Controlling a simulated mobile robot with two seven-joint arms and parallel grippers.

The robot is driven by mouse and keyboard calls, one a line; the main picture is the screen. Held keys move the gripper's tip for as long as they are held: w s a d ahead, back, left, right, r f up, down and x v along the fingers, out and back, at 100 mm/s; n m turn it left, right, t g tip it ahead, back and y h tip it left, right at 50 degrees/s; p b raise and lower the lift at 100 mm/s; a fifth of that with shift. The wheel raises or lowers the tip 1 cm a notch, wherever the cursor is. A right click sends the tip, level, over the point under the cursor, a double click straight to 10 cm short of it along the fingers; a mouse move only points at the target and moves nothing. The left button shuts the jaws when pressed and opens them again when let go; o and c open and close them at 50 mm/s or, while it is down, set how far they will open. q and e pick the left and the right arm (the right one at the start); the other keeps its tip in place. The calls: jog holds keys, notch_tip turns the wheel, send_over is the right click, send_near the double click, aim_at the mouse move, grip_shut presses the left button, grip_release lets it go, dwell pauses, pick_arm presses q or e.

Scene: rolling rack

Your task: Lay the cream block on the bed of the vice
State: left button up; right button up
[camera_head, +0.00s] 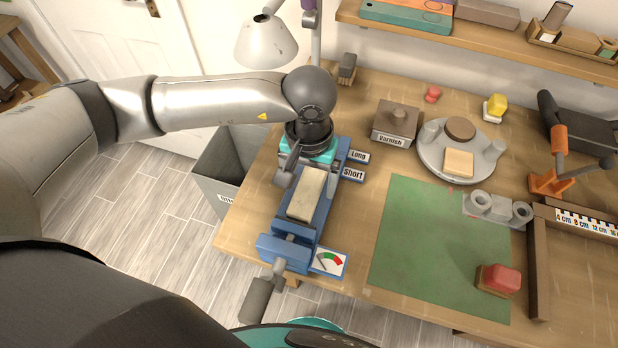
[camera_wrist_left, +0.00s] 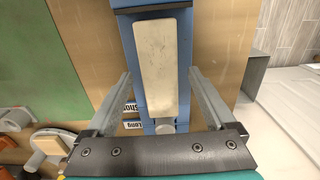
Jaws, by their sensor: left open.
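The cream block (camera_head: 306,192) is a long pale bar. It lies lengthwise along the bed of the blue vice (camera_head: 285,250), near the table's left edge. In the left wrist view the cream block (camera_wrist_left: 157,62) lies flat over the blue vice (camera_wrist_left: 128,40), its long sides along the bed. My left gripper (camera_head: 308,174) is open over the far end of the block. In the left wrist view the fingers of my left gripper (camera_wrist_left: 160,74) stand apart on either side of the block, with gaps and no visible contact. My right gripper is not in view.
"Long" (camera_head: 359,156) and "Short" (camera_head: 353,175) labels lie right of the vice. A gauge card (camera_head: 329,262) is at its front. A Varnish box (camera_head: 394,125) and round tray (camera_head: 430,163) stand behind. A grey bin (camera_head: 222,172) stands left.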

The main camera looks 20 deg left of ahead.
pick_arm(q)
notch_tip(320, 180, up, 15)
jog(key=shift+r, duration=0.15)
dwell(0.4)
dwell(0.5)
